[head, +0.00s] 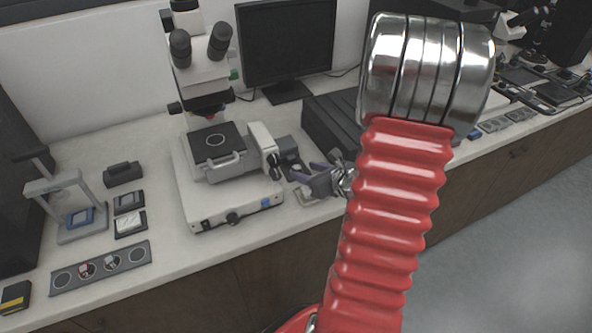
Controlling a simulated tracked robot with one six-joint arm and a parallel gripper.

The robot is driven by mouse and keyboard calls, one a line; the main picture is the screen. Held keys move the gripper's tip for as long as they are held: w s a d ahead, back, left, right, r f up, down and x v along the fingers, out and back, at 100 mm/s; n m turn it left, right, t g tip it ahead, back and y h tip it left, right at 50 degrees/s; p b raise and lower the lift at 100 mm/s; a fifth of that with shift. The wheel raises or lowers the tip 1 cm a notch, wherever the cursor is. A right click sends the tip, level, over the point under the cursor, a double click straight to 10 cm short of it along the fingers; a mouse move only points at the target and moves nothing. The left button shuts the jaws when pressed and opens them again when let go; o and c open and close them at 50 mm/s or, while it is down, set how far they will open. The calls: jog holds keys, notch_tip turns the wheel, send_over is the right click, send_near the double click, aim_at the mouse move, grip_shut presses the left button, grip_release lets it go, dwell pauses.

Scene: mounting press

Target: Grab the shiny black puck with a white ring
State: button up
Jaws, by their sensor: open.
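I cannot single out a separate shiny black puck with a white ring at this size. My red arm hides part of the bench.
The white microscope (199,68) stands on a broad base (225,197) left of my gripper. A monitor (287,42) and a dark ribbed box (330,122) are behind. A small press-like stand (62,200) is at left. Bare bench (165,268) lies along the front edge.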

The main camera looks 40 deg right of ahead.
aim_at(296, 167)
jog(key=x, duration=0.4)
jog(key=shift+w, duration=0.1)
dwell(0.4)
grip_shut()
dwell(0.4)
jog(key=shift+r, duration=0.2)
notch_tip(296, 167, up, 10)
dwell(0.6)
jog(key=shift+f, duration=0.15)
dwell(0.3)
